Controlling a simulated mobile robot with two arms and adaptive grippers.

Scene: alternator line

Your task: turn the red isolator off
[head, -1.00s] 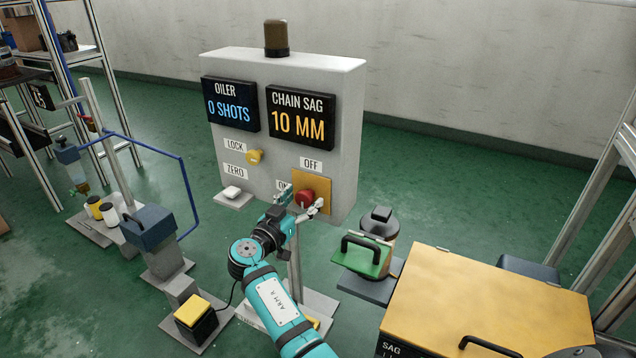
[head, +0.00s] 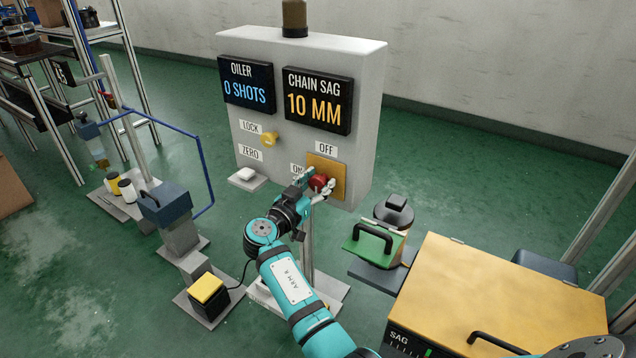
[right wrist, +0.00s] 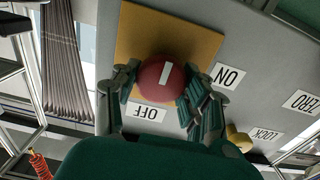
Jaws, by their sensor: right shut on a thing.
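The red isolator (head: 319,182) is a round red knob on a yellow plate (head: 331,165), low on the right of the grey panel. An OFF label is above it and an ON label to its left. My right gripper (head: 320,186) is shut on the knob, one finger on each side. The right wrist view shows the knob (right wrist: 163,80) between the fingers (right wrist: 163,92), upside down. Its white mark lies roughly along the line towards the OFF label (right wrist: 147,113). My left gripper is not in view.
The grey panel (head: 362,100) carries OILER and CHAIN SAG displays, a yellow LOCK knob (head: 269,139), a white ZERO button (head: 247,174) and a brownish lamp (head: 294,18).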

